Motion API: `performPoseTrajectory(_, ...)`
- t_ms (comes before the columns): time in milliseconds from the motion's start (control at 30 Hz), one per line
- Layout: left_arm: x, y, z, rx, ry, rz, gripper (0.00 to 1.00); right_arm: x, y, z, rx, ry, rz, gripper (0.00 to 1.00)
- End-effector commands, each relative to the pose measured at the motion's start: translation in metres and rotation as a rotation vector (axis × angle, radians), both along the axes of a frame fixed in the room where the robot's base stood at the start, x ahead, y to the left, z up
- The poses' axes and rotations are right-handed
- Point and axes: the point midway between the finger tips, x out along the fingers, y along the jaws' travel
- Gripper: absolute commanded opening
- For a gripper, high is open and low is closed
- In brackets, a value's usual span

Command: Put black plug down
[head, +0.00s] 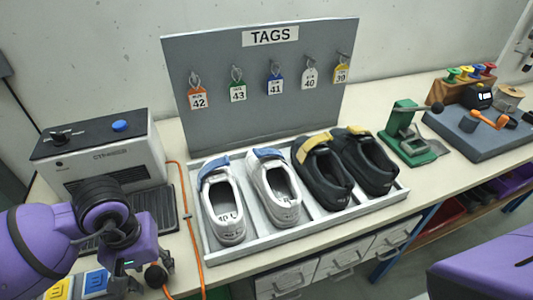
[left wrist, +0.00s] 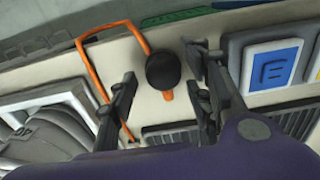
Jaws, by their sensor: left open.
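The black plug (head: 156,276) is a round dark knob on an orange cable (head: 190,215). It is at the table's front left, just right of my left gripper (head: 143,272). In the left wrist view, the plug (left wrist: 163,70) shows between the two open fingers (left wrist: 168,66), with a gap on both sides. An orange end sticks out below it. It appears to lie on the pale tabletop, though its underside is hidden. My right gripper is out of the picture.
A grey machine (head: 98,150) with a blue button stands behind my left arm. Blue and yellow cards (head: 95,281) lie left of the gripper. A shoe tray (head: 300,236) fills the middle. A tag board (head: 265,115) stands behind it. A green press (head: 408,135) is further right.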

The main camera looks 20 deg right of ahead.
Motion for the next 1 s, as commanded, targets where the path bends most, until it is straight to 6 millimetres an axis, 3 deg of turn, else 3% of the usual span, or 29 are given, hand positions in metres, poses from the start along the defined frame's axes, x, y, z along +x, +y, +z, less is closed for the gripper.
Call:
performPoseTrajectory(300,0.001,0.000,0.069,0.000,-0.004,-0.002,0.46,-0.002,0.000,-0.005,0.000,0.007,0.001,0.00)
performPoseTrajectory(500,0.000,0.000,0.097,0.000,0.000,-0.001,0.46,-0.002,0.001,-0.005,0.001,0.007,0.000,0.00)
performPoseTrajectory(1000,-0.001,0.000,0.107,0.000,0.001,-0.001,0.46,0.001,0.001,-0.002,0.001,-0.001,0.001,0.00)
